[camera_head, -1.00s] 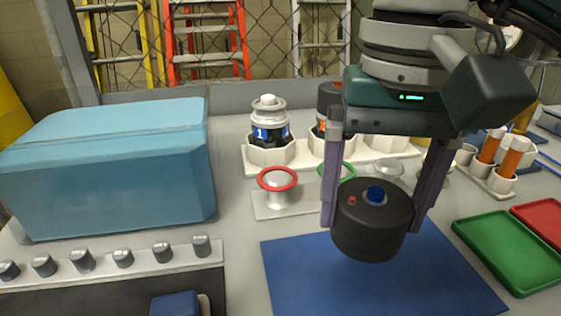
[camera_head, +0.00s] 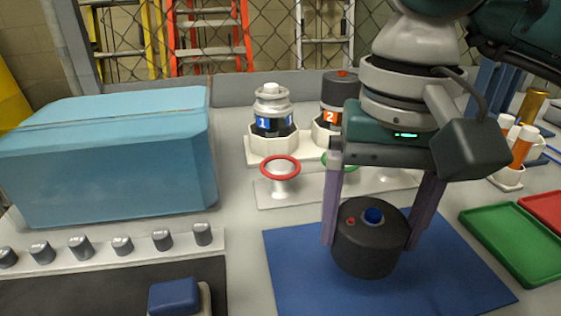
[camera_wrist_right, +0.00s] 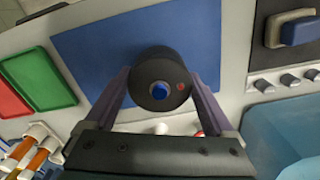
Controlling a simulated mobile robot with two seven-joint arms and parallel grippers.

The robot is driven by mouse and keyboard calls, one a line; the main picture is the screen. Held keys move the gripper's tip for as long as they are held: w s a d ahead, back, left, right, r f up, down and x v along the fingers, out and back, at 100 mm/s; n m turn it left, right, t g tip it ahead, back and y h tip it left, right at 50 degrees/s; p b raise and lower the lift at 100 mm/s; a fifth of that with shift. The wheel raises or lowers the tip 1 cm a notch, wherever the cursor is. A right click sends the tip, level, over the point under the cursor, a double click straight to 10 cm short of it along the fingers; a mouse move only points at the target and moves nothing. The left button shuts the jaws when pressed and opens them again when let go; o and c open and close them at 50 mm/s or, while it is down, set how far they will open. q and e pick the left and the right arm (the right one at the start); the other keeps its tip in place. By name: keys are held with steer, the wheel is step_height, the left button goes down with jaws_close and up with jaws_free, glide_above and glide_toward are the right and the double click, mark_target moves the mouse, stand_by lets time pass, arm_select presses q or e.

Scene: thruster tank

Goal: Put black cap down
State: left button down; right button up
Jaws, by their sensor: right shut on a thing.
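The black cap (camera_head: 368,243) is a dark cylinder with a blue knob and a small red dot on top. My right gripper (camera_head: 370,235) is shut on it, one purple finger on each side, and holds it upright at the blue mat (camera_head: 440,285). I cannot tell whether its underside touches the mat. In the right wrist view the cap (camera_wrist_right: 162,85) sits between both fingers, over the lower part of the mat (camera_wrist_right: 90,55). My left gripper is not in view.
A light blue box (camera_head: 110,165) stands at left. Numbered canisters, 1 (camera_head: 271,112) and 2 (camera_head: 336,90), stand in white holders behind, with a red ring (camera_head: 281,167) on a stand before them. A green tray (camera_head: 515,240) lies at right. The mat around the cap is free.

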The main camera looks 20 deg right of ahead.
mark_target(374, 214)
steer(key=o, duration=1)
steer(key=shift+c, duration=0.2)
step_height(374, 214, up, 2)
steer(key=shift+p, duration=1.25)
step_height(374, 214, up, 11)
steer(key=p, duration=0.1)
steer(key=shift+r, duration=0.1)
